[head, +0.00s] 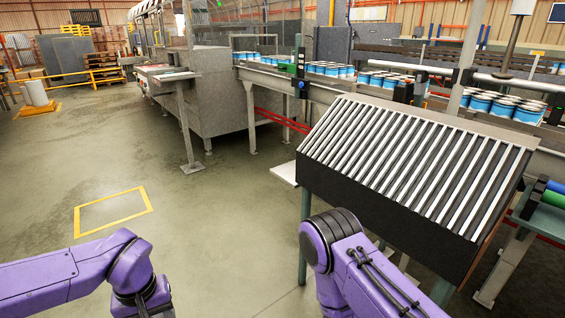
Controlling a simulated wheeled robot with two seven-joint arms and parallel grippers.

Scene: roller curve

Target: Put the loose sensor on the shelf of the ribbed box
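The ribbed box (390,208) stands at the right on legs, with a dark front and a sloped top of white ribs. A pale flat plate (284,173) shows low beside its left side; I cannot tell whether it is the box's shelf. I cannot pick out a loose sensor. Small dark devices (301,86) sit along the conveyor behind the box, and they look mounted. My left arm comes in at the lower left and my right arm rises in front of the box; both grippers are out of the picture.
A conveyor with blue-and-white cans (330,70) runs behind the box. A grey machine housing (222,105) stands left of it. Green and blue rollers (553,194) are at the right edge. The floor around the yellow marked rectangle (112,222) is clear.

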